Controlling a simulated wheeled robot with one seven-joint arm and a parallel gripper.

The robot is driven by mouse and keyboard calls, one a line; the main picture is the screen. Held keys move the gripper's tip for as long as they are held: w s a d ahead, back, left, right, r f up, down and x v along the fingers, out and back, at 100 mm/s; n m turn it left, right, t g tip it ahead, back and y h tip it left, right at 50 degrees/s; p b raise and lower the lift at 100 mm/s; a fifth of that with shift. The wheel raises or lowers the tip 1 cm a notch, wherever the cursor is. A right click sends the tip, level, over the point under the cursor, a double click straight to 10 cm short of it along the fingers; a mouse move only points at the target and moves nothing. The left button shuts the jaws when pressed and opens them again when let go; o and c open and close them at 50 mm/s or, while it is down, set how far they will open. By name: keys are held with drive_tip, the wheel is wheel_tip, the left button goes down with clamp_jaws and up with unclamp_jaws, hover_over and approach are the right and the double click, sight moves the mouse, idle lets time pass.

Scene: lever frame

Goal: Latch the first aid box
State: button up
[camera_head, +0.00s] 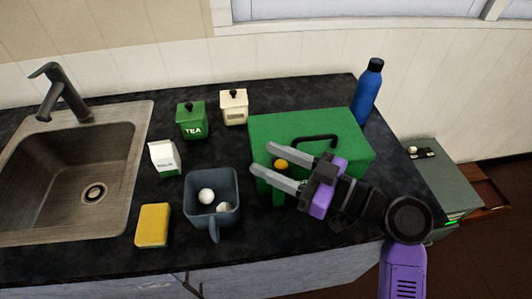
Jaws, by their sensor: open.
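The green first aid box (272,123) stands on the dark counter, right of the middle, with a black handle (315,140) on its lid. The lid looks down. A yellow round part (281,164) shows at the box's front left, between my gripper's fingers as seen from above; I cannot tell if it is the latch. My gripper (262,170) is open, its two grey fingers pointing left over the front of the box. I cannot tell whether they touch it. My wrist and arm hide much of the box's front right.
A blue bottle (368,92) stands behind the box at the right. Left of the box are a grey-blue container (228,187) with white balls, a yellow sponge-like block (153,225), a milk carton (164,158), a green tea canister (192,121), a cream canister (234,107) and the sink (110,165).

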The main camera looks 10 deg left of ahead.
drive_tip(key=shift+w+a, duration=0.25)
drive_tip(key=shift+a, duration=0.35)
clamp_jaws()
drive_tip(key=shift+f+m+t, duration=0.15)
drive_tip(key=shift+m+t, duration=0.15)
drive_tip(key=shift+w+d+m+t+h+b, duration=0.15)
drive_tip(key=shift+m+t+h+b, duration=0.15)
drive_tip(key=shift+m+t+h, duration=0.35)
unclamp_jaws()
